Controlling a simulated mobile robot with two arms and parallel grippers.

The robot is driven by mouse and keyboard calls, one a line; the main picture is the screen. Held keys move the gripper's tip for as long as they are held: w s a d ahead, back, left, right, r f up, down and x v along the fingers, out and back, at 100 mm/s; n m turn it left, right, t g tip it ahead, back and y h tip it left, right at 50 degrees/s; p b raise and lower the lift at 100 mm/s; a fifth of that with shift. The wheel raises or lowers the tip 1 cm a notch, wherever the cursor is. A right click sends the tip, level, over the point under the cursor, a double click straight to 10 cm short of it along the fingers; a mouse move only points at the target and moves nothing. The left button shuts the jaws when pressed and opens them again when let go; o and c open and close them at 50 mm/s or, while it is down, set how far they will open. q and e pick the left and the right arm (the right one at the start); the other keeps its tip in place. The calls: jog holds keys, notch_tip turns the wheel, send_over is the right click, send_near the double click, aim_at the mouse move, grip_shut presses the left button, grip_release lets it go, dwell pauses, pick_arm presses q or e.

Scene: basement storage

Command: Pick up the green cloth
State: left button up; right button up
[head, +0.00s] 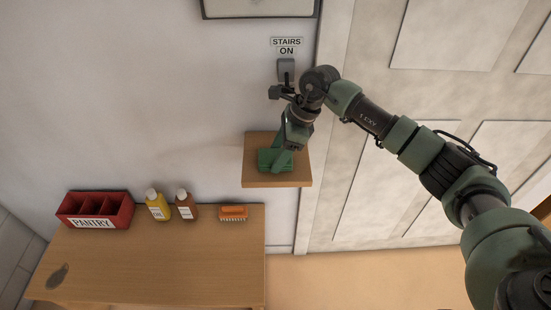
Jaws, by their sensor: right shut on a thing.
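The green cloth (267,158) lies folded on a small wooden wall shelf (255,177) in the middle of the head view. My right arm comes in from the right. My right gripper (283,160) points down onto the cloth and is shut on it. The gripper's fingers cover part of the cloth, and I cannot tell whether the cloth is clear of the shelf. My left gripper is not in view.
A switch (286,69) labelled STAIRS ON is above the shelf. A panelled door (380,200) stands right.

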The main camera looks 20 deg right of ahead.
jog(key=shift+s+r+b, duration=0.1)
jog(key=shift+r+b, duration=0.15)
jog(key=shift+b, duration=0.1)
notch_tip(320, 180, up, 7)
jog(key=shift+f+b, duration=0.1)
jog(key=shift+b, duration=0.85)
jog(key=s+a+b, duration=0.2)
jog(key=s, duration=0.7)
jog(key=s+a+b, duration=0.2)
jog(key=s+a, duration=0.1)
jog(key=s, duration=0.7)
jog(key=shift+a, duration=0.25)
